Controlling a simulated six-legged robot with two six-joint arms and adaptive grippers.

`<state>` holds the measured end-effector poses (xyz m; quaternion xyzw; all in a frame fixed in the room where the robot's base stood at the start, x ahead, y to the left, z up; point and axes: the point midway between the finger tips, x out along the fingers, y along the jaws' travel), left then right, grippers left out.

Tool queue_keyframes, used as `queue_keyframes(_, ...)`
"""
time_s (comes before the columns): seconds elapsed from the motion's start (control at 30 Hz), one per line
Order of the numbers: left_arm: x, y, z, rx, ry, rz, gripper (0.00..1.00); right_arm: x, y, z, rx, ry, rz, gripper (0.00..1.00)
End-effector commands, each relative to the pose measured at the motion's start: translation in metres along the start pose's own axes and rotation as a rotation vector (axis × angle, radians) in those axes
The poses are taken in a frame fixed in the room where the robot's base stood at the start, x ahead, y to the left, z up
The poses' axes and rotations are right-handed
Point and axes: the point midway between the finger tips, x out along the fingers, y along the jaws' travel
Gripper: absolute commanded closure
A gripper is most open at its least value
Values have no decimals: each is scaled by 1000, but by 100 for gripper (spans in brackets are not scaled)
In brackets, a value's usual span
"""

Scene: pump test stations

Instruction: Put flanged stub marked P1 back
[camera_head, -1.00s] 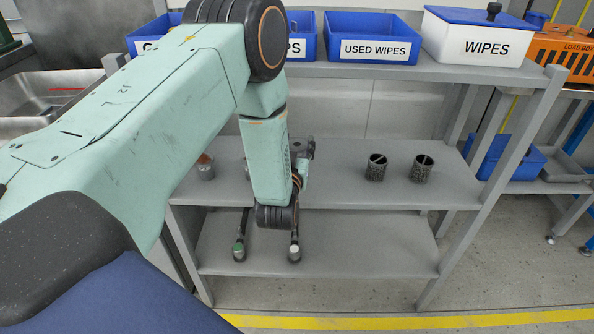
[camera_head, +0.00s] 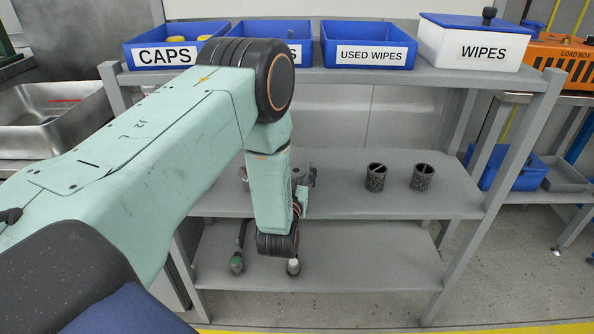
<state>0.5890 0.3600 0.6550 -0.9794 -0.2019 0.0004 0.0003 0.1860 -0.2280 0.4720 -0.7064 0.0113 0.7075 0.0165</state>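No flanged stub marked P1 can be made out, and no P1 marking is readable. My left arm comes in from the left and bends down in front of the grey shelf unit. My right gripper is out of view.
Two dark cylindrical cups (camera_head: 376,177) (camera_head: 423,178) stand on the middle shelf (camera_head: 340,200). Green-ended (camera_head: 237,264) and pale-ended (camera_head: 293,266) rods show at the lower shelf (camera_head: 380,275). CAPS (camera_head: 166,57), USED WIPES (camera_head: 371,55) and WIPES (camera_head: 484,50) boxes stand on top.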

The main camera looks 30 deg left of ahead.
Motion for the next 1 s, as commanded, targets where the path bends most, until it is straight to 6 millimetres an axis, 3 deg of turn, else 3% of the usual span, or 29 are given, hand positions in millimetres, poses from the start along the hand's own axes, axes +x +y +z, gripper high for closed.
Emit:
queue_keyframes(0.13, 0, 0, 0, 0, 1, 0, 31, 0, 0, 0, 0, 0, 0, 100)
queue_keyframes(0.5, -2, 0, -4, 0, 0, 1, 31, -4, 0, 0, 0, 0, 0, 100)
queue_keyframes(1.0, -96, 1, -4, 3, -3, 3, 31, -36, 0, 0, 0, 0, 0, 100)
